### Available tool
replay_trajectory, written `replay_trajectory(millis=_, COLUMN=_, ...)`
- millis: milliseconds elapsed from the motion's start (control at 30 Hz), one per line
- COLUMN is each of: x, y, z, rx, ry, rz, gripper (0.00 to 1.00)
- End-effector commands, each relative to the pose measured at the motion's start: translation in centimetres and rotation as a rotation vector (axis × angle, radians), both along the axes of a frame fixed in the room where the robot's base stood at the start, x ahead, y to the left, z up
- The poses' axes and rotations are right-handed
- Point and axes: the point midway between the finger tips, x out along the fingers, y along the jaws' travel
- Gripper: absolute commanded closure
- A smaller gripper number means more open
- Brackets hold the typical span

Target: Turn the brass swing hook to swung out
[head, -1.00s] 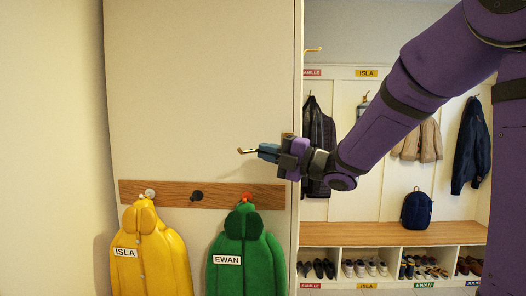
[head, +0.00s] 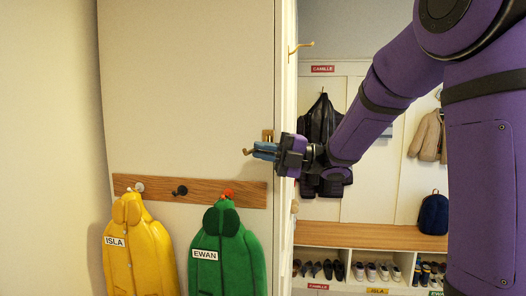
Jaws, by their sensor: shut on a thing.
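The brass swing hook (head: 247,152) is on the tall cream panel, near its right edge. Its brass mount (head: 267,134) shows just above my gripper, and its curved tip sticks out to the left past the fingers. My gripper (head: 262,151), with blue fingers, is shut on the hook's arm. The fingers hide most of that arm, so its exact angle to the panel is hard to tell.
A second brass hook (head: 301,47) sticks out from the panel's edge, above my gripper. Below left, a yellow coat (head: 140,245) and a green coat (head: 228,255) hang from a wooden peg rail (head: 212,193). Cubbies and a bench (head: 370,236) stand behind.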

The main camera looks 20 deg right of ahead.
Motion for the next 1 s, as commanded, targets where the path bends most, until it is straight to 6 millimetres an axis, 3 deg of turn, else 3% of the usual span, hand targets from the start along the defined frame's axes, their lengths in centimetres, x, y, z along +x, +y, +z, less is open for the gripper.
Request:
replay_trajectory(millis=367, x=0.0, y=0.0, z=-0.1, rx=-0.002, ry=0.002, rz=0.002, gripper=1.0)
replay_trajectory(millis=433, x=0.0, y=0.0, z=-0.1, rx=-0.002, ry=0.002, rz=0.002, gripper=0.82)
replay_trajectory(millis=467, x=0.0, y=0.0, z=-0.1, rx=-0.001, ry=0.002, rz=0.002, gripper=0.8)
replay_trajectory(millis=733, x=0.0, y=-0.1, z=-0.1, rx=0.0, ry=0.0, rz=0.003, gripper=0.8)
replay_trajectory(millis=867, x=-0.2, y=-0.9, z=-0.2, rx=0.001, ry=0.0, rz=0.001, gripper=0.8)
replay_trajectory(millis=1000, x=-0.8, y=-3.1, z=-0.6, rx=0.0, ry=0.0, rz=-0.002, gripper=0.8)
